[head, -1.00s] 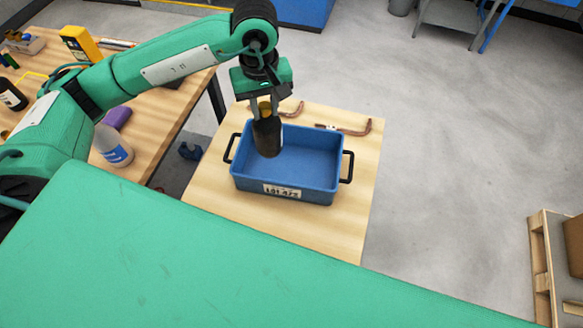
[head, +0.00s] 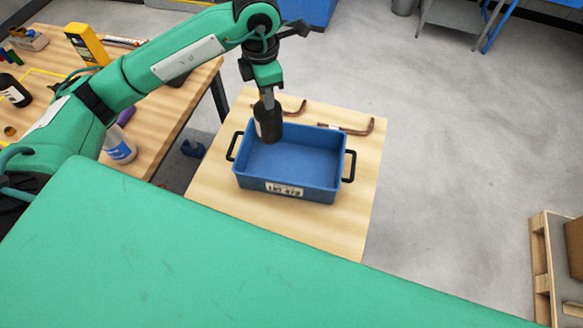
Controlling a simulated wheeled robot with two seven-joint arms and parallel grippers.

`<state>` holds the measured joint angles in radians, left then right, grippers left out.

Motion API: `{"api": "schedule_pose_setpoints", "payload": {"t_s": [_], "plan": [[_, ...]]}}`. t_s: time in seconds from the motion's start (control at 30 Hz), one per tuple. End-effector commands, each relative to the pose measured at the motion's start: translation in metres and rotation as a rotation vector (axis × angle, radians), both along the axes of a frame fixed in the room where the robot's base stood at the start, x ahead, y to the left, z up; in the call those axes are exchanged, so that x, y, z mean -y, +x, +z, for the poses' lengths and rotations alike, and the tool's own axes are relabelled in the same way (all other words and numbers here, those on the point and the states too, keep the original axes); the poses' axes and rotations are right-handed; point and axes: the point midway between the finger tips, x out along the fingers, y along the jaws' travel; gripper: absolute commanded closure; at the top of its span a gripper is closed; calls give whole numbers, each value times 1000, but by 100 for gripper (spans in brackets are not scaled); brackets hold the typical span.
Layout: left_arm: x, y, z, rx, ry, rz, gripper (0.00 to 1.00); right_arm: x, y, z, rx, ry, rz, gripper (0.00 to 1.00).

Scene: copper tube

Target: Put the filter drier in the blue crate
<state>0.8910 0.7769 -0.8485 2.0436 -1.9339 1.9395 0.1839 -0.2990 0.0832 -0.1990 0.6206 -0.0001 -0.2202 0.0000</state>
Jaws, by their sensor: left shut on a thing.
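My left gripper (head: 267,97) points down and is shut on the filter drier (head: 268,123), a dark cylinder with a brass-coloured top end. The drier hangs close to upright at the back left part of the blue crate (head: 310,163), overlapping its back rim in the head view. I cannot tell whether its lower end is above the rim or inside the crate. The crate is open and its visible floor is empty. It has black handles at both sides and a white label in front. My right gripper is not in view.
The crate stands on a small wooden table (head: 330,228). Copper tubes (head: 347,129) lie behind it. On the left workbench (head: 160,118) are a white-and-blue bottle (head: 119,149), a yellow instrument (head: 86,44) and a dark bottle (head: 14,91). The grey floor at right is mostly free.

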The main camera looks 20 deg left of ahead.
Motion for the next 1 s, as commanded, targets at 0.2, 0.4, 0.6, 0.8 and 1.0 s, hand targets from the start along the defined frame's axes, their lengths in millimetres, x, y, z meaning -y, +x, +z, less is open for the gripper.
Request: {"api": "schedule_pose_setpoints", "payload": {"t_s": [0.2,0.4,0.6,0.8,1.0], "plan": [[-4,6,1,0,-7,356,100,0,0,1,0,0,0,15],[-8,10,2,-2,-11,687,100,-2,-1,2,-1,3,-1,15],[-13,15,2,-4,-15,1018,100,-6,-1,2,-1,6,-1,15],[-17,19,2,-7,-17,1347,100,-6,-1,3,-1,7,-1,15],[-21,22,2,-9,-19,1620,100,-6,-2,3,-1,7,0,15]]}}
